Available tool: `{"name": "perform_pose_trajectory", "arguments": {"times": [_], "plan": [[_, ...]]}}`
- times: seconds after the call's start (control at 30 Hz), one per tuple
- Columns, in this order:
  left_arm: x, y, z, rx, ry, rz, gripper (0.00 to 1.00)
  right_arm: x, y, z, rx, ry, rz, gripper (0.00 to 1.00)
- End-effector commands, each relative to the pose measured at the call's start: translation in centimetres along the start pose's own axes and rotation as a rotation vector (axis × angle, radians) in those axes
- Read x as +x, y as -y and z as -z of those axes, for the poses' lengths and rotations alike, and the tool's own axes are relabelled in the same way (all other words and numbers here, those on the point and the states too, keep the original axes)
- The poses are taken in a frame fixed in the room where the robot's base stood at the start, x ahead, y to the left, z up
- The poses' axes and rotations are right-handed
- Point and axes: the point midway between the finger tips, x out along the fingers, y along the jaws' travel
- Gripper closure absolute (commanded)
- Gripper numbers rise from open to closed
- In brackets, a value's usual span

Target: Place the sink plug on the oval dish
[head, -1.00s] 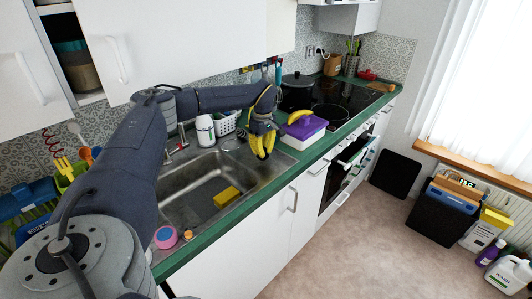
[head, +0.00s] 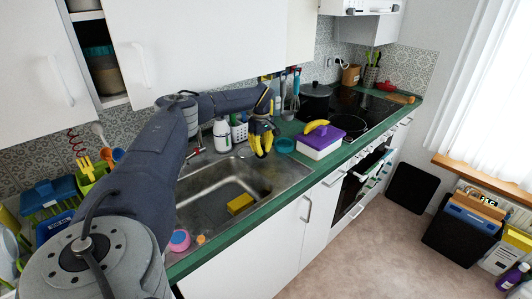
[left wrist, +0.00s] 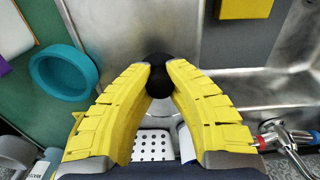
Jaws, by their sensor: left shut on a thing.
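The sink plug (left wrist: 159,80) is a black rounded piece between the yellow fingertips of my left gripper (left wrist: 160,72) in the left wrist view. The gripper is shut on it. In the head view my left gripper (head: 262,148) points down over the back right part of the steel sink. The plug cannot be made out there. The teal dish (left wrist: 41,72), which I take for the oval dish, lies on the green counter beside the sink's edge, apart from the gripper. In the head view this dish (head: 284,145) is just right of the gripper. My right gripper is not in view.
A white tub with a purple lid (head: 322,138) and a banana (head: 316,126) on top stands right of the dish. A white bottle (head: 222,135) and white basket (head: 239,131) stand behind the sink. A yellow sponge (head: 240,203) lies in the basin (head: 208,197). The tap (left wrist: 285,138) is nearby.

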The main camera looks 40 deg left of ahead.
Motion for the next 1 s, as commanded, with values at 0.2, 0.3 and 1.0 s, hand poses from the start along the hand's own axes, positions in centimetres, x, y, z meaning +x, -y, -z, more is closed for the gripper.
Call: {"name": "perform_pose_trajectory", "arguments": {"times": [0.2, 0.3, 1.0], "plan": [[0.1, -0.1, 2.2, -0.002, 0.0, 0.0, 1.0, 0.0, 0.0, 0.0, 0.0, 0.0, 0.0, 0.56], [0.2, -0.1, 3.2, -0.003, 0.0, 0.0, 1.0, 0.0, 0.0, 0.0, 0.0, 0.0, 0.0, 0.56], [1.1, -0.4, 8.8, -0.002, 0.001, 0.002, 1.0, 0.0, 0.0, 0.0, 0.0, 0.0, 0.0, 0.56]]}}
